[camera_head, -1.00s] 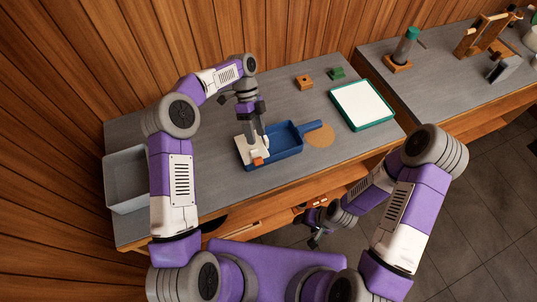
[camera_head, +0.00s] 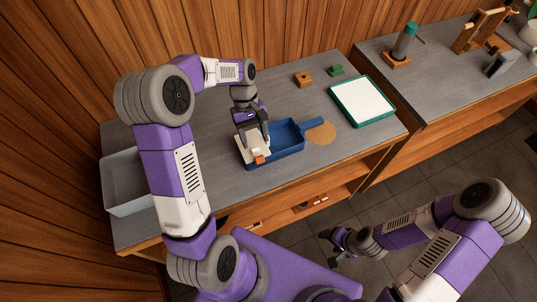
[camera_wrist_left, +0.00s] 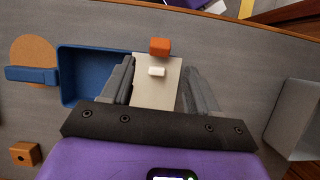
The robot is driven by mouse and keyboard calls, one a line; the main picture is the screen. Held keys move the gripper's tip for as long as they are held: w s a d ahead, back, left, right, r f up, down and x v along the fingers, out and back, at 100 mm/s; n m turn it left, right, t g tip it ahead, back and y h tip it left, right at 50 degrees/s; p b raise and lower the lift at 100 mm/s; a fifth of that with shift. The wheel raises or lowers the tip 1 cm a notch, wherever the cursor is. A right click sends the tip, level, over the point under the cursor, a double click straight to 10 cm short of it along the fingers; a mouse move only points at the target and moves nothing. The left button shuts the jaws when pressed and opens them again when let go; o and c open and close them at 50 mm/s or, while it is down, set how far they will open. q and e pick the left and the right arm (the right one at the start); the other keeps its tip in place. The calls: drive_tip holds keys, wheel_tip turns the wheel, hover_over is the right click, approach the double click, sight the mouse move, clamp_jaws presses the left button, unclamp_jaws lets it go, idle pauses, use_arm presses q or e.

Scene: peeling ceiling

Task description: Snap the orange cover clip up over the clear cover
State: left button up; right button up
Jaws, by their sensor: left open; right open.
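The orange clip (camera_head: 260,159) sits at the front edge of a cream plate (camera_head: 247,150) at the left end of a blue tray (camera_head: 290,138). In the left wrist view the orange clip (camera_wrist_left: 160,46) is at the plate's far end, with a small white block (camera_wrist_left: 157,72) nearer me. I cannot make out a clear cover. My left gripper (camera_head: 253,142) is open above the plate; in its wrist view the fingers (camera_wrist_left: 160,64) stand on either side of the plate, short of the clip. My right gripper (camera_head: 329,246) is open and empty, off the table's front.
The tray's blue handle reaches over a round cork mat (camera_head: 322,134). A grey bin (camera_head: 125,185) stands at the left end. An orange block (camera_head: 303,79), a green block (camera_head: 336,70) and a green-rimmed white board (camera_head: 363,102) lie at the back and right. A second table stands further right.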

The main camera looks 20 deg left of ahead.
sight(259, 157)
use_arm(q)
drive_tip(key=shift+s+d+f+n, duration=0.1)
drive_tip(key=shift+s+f+n, duration=0.15)
drive_tip(key=shift+f, duration=0.2)
drive_tip(key=b+x, duration=0.1)
drive_tip(key=x, duration=0.5)
drive_tip(key=shift+d+f, duration=0.15)
drive_tip(key=shift+f, duration=0.15)
